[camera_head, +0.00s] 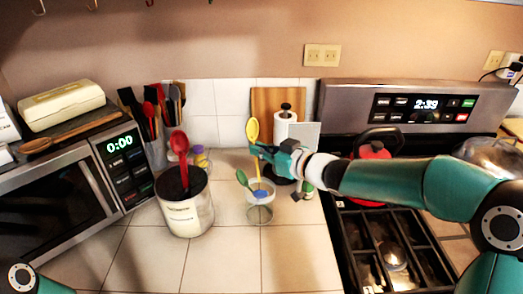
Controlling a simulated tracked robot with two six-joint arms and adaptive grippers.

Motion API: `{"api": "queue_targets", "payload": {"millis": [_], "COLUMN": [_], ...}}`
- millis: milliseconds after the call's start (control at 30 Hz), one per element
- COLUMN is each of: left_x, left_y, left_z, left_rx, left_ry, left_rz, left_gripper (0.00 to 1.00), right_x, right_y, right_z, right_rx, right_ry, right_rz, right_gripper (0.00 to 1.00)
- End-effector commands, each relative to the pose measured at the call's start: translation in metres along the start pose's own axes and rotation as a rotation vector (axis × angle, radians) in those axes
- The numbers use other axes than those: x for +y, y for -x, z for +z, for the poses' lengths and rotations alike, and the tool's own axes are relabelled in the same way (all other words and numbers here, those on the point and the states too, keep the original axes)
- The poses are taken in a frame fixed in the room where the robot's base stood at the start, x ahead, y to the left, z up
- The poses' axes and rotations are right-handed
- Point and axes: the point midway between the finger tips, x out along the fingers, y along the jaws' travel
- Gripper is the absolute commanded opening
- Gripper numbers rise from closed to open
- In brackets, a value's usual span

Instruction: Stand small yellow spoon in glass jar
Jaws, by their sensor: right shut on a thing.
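The small yellow spoon (252,130) is upright, bowl up, in the camera_head view. My right gripper (264,153) is shut on it below the bowl. Its thin handle runs down to the mouth of the glass jar (260,214) on the tiled counter. I cannot tell whether the handle's lower end is inside the jar or just in front of or behind it. A green spoon (243,179) leans in the jar, and something blue (261,194) shows there. My left gripper is out of view; only a bit of my left arm shows at bottom left.
A white canister (188,218) with a red ladle (180,146) stands left of the jar. A paper towel roll (286,127) and small bottles stand behind. A stove (390,250) with a red kettle (373,172) is right. The front counter is clear.

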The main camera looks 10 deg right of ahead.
Motion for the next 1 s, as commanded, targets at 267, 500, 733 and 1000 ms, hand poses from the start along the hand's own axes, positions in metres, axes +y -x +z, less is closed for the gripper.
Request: {"api": "queue_targets", "payload": {"millis": [267, 500, 733, 1000], "left_x": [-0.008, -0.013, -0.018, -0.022], "left_y": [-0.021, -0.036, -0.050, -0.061], "left_z": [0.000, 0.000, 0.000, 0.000], "left_rx": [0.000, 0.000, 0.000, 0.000], "left_ry": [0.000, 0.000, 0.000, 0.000], "left_rz": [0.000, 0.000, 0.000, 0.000], "left_gripper": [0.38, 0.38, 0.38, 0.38], "right_x": [0.000, -0.001, -0.001, -0.001], "right_y": [-0.004, -0.006, -0.009, -0.010], "right_z": [0.025, 0.044, 0.063, 0.078], "right_rx": [-0.001, 0.000, 0.000, 0.000], "right_ry": [0.000, 0.000, 0.001, 0.001], "right_rz": [0.000, -0.001, -0.001, -0.002], "right_gripper": [0.00, 0.00, 0.00, 0.00]}}
